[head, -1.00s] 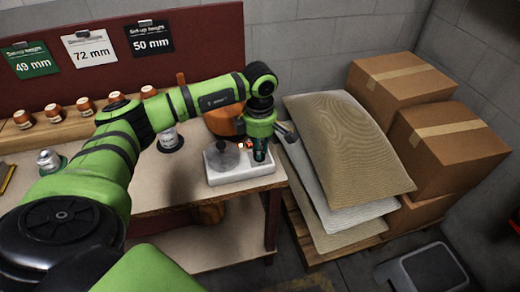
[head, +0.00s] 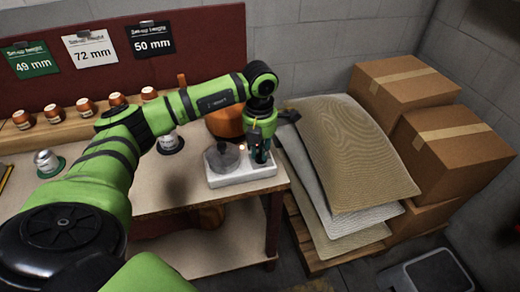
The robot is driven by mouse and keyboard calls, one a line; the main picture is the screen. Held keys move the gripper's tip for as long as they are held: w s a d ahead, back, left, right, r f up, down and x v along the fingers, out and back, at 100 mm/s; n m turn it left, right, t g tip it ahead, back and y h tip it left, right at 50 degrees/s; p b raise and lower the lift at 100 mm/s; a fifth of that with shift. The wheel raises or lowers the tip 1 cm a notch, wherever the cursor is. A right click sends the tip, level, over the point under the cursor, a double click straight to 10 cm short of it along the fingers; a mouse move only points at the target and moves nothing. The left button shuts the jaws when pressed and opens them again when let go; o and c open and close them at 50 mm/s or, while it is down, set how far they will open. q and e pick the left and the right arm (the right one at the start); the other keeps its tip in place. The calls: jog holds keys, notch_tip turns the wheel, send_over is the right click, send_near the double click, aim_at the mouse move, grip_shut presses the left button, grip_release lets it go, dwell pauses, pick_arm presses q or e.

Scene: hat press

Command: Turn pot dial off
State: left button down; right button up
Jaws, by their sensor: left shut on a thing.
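A white base unit (head: 232,177) sits near the right front corner of the workbench, with a grey round pot (head: 222,158) on its left part. A small orange light shows on the unit beside the pot. My left gripper (head: 261,158) points down over the right part of the unit and is shut on the dial there. The dial itself is hidden behind the fingers, so its setting cannot be read. My right gripper is out of view.
An orange-brown rounded object (head: 226,122) stands behind the unit. Stacked sacks (head: 352,150) and cardboard boxes (head: 450,150) fill the floor to the right.

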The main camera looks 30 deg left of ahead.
aim_at(260, 154)
pick_arm(q)
jog(key=n, duration=0.6)
jog(key=shift+s+n, duration=0.1)
jog(key=shift+n, duration=0.2)
jog(key=n, duration=0.5)
jog(key=shift+d, duration=0.1)
jog(key=shift+n, duration=0.3)
jog(key=c, duration=1.1)
grip_release()
jog(key=shift+c, duration=0.2)
notch_tip(260, 154, up, 12)
